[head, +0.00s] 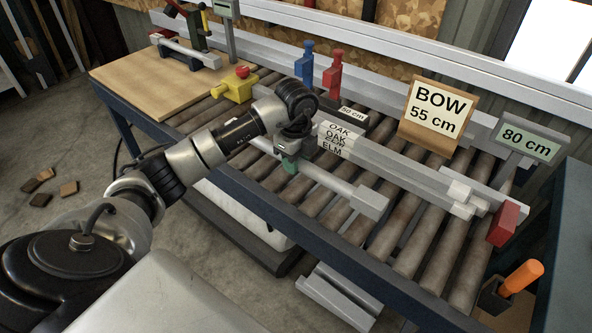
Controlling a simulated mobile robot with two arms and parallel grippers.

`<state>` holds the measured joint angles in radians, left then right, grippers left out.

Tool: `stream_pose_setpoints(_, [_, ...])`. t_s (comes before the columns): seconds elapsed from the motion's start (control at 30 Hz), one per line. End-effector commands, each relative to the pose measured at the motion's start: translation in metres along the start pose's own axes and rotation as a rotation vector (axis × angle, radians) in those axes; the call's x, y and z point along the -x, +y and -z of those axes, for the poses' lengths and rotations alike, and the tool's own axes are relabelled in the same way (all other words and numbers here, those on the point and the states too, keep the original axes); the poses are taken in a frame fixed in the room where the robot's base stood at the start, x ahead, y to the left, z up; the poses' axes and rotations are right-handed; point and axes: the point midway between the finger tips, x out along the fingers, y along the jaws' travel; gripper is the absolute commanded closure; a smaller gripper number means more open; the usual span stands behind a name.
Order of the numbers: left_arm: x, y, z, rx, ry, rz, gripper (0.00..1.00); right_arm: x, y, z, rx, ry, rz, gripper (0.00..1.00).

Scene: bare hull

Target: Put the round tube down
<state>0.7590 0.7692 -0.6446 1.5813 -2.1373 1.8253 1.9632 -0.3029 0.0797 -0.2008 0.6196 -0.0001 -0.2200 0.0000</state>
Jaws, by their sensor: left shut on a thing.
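The round tube (325,178) is a pale grey bar with a blocky square end at the right. It lies lengthwise along the front part of the roller table (272,189). My left gripper (289,162) comes down from above and is shut on the tube left of its middle, hiding that part. I cannot tell whether the tube touches the rollers or hangs just above them. My right gripper is not in view.
Behind the tube lie long grey bars (395,172) with a label block (338,138) and a red block (503,223). Signs read "BOW 55 cm" (437,112) and "80 cm" (527,142). Bare rollers (415,245) show front right.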

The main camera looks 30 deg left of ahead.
Motion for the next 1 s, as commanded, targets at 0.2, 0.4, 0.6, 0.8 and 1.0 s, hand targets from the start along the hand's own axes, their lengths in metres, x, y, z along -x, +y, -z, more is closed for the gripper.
stream_pose_setpoints(0.2, [-0.02, 0.0, -0.001, 0.0, 0.0, -0.003, 1.0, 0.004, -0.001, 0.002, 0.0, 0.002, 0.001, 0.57])
stream_pose_setpoints(0.4, [-0.04, -0.001, 0.0, 0.0, 0.0, 0.001, 1.0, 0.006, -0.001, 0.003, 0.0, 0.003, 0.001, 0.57])
stream_pose_setpoints(0.6, [-0.041, -0.001, -0.001, 0.0, 0.0, 0.001, 1.0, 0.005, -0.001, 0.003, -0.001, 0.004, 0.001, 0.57])
stream_pose_setpoints(0.8, [-0.047, -0.001, -0.001, 0.0, 0.0, 0.001, 1.0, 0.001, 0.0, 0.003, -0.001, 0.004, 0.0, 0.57])
stream_pose_setpoints(1.0, [-0.047, 0.0, -0.001, 0.0, 0.0, 0.0, 0.41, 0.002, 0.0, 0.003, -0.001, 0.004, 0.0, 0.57])
